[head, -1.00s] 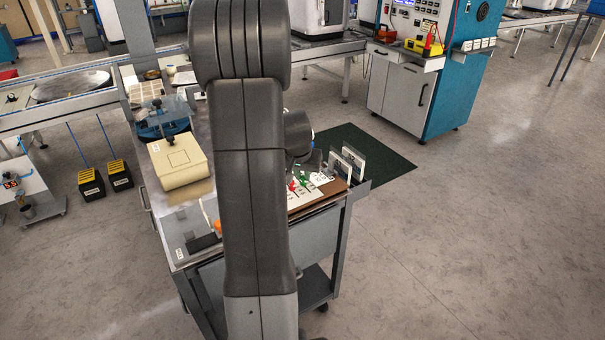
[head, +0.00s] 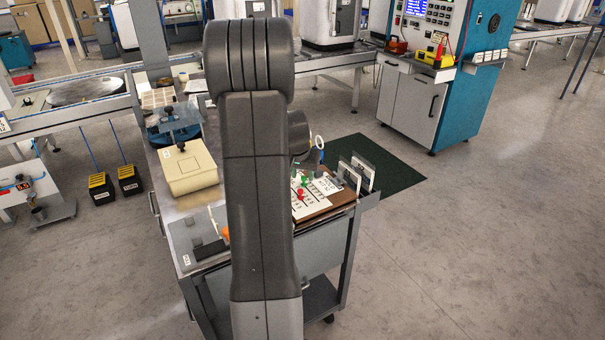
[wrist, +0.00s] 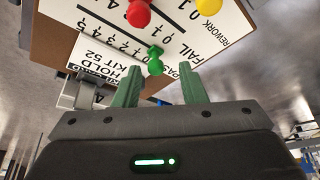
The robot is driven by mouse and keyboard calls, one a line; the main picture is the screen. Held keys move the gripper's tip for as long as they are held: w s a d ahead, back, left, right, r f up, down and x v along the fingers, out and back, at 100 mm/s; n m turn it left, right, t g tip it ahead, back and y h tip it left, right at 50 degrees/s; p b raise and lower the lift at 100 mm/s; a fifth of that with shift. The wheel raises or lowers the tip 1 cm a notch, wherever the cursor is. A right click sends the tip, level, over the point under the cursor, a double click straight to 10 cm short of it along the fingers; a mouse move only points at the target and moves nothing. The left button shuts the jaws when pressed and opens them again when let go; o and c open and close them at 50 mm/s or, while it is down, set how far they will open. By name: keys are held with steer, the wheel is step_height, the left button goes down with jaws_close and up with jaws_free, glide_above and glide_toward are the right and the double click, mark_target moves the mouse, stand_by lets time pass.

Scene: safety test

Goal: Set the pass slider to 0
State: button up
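A white count board (wrist: 185,30) with printed number scales fills the top of the wrist view, seen at a slant. A green knob (wrist: 155,62) stands near the partly covered PASS label; which number it marks I cannot tell. A red knob (wrist: 139,13) is by the FAIL scale, and a yellow knob (wrist: 208,5) is near REWORK. My gripper (wrist: 160,80) is open, its green fingers apart, with the green knob seen between and just beyond the tips. No contact shows.
The board lies on a brown base on a metal cart (head: 183,235). Clear upright card holders (head: 358,174) stand at its right edge. A cream box (head: 188,168) sits farther left.

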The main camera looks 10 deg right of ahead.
steer(key=p+v, duration=0.1)
steer(key=v, duration=1.2)
steer(key=shift+r+p, duration=0.3)
steer(key=shift+r, duration=0.1)
steer(key=shift+s+f, duration=0.1)
steer(key=b+x, duration=0.1)
steer(key=x, duration=1.3)
steer(key=shift+s+b, duration=0.15)
steer(key=shift+b, duration=0.2)
steer(key=shift+s+d, duration=0.2)
steer(key=shift+s, duration=0.5)
